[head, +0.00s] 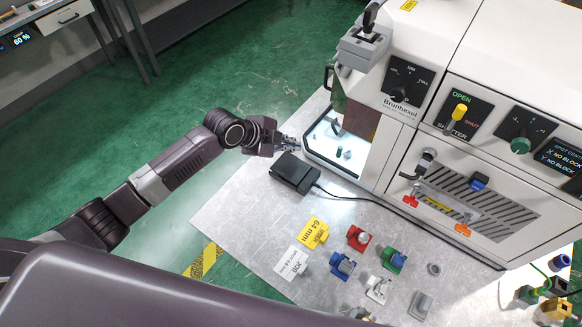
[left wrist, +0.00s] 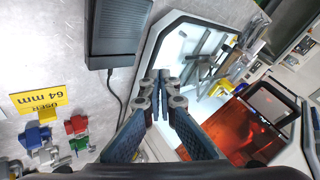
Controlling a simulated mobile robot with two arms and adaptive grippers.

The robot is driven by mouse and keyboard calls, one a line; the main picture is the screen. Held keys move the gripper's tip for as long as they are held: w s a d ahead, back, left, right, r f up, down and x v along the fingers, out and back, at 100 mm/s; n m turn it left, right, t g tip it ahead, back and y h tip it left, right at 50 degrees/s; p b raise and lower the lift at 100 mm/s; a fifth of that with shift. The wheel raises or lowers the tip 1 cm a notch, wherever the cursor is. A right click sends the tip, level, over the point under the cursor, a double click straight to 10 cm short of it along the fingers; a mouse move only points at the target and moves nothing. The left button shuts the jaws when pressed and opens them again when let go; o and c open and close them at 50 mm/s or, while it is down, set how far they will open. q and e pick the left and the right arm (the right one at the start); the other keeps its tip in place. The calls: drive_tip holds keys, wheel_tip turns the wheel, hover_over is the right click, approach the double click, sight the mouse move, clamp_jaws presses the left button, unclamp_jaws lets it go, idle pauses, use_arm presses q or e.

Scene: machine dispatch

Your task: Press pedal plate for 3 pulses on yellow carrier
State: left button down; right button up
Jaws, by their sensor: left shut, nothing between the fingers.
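The black pedal plate (head: 295,173) lies flat on the metal table in front of the machine; its cable runs to the right. It also shows at the upper left of the left wrist view (left wrist: 118,28). My left gripper (head: 291,142) is shut and empty, just beyond the pedal by the lit chamber's rim, not visibly touching the pedal. In the left wrist view its fingers (left wrist: 163,78) point over the chamber floor. A small yellow piece (head: 322,237) stands beside the 64 mm label. Another yellow part (left wrist: 221,88) shows inside the chamber. I cannot tell which is the carrier.
The white machine (head: 402,120) with its open lit chamber (head: 352,172) takes up the back right. Red (head: 358,237), blue (head: 343,265) and green (head: 393,259) blocks stand on the table's front. The table is bare left of the labels.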

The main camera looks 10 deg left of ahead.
use_arm(q)
drive_tip(key=f, duration=0.1)
drive_tip(key=b, duration=0.6)
hover_over(298, 164)
drive_tip(key=s+a, duration=0.2)
drive_tip(key=s, duration=0.1)
drive_tip(key=f, duration=0.6)
drive_tip(key=shift+w+d, duration=0.15)
drive_tip(key=shift+w, duration=0.05)
drive_tip(key=shift+f+b, duration=0.45)
drive_tip(key=shift+f, duration=0.25)
drive_tip(key=shift+f+b, duration=0.3)
drive_tip(key=shift+f, duration=0.1)
